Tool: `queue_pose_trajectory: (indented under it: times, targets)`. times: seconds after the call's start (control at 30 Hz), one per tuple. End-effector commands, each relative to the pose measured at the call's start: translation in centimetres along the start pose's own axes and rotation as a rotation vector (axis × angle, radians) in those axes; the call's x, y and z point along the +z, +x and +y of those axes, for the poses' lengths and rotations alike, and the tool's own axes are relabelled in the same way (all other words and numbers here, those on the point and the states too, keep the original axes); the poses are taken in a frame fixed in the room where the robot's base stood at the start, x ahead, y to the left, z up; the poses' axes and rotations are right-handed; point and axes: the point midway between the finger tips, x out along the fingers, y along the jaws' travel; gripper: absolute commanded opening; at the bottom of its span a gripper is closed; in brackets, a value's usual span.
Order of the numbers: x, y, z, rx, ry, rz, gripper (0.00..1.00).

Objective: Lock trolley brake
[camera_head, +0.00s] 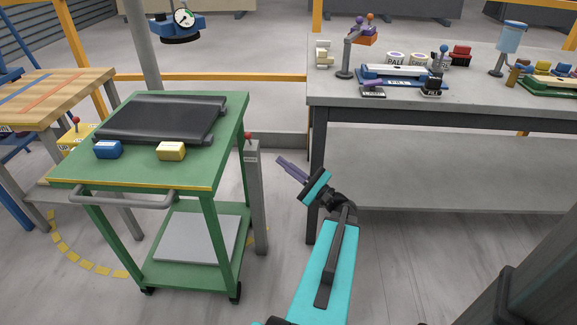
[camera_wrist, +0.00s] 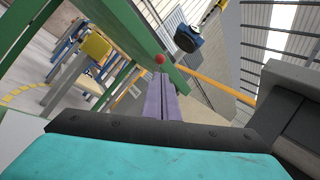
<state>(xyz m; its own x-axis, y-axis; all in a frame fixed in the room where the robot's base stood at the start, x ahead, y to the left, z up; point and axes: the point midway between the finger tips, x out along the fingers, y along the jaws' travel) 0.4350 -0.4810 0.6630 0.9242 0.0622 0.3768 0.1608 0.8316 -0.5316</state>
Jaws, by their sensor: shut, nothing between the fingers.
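The green trolley (camera_head: 236,119) stands at the left with a grey push handle on its front and casters below. A grey post (camera_head: 256,200) stands at its right side, with a red knob (camera_head: 248,136) at its top; I cannot tell whether this is the brake lever. My gripper (camera_head: 281,160) has purple fingers, shut and empty, to the right of the post and apart from it. In the wrist view the fingers (camera_wrist: 160,82) point toward the red knob (camera_wrist: 160,59), which shows just beyond their tips. The trolley's green frame (camera_wrist: 112,30) also shows there.
A grey workbench (camera_head: 320,95) with several items stands at the right. A wooden table (camera_head: 90,80) is at the far left.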

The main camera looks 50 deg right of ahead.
Motion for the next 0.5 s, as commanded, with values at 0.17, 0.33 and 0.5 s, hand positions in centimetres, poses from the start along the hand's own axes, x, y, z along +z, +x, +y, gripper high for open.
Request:
queue_pose_trajectory:
  times: [0.17,0.33,0.5]
  targets:
    - [0.0,2.3,0.1,0.002,0.0,-0.002,0.0]
    - [0.0,4.5,0.1,0.002,0.0,-0.001,0.0]
    - [-0.1,6.8,0.0,0.001,0.0,-0.001,0.0]
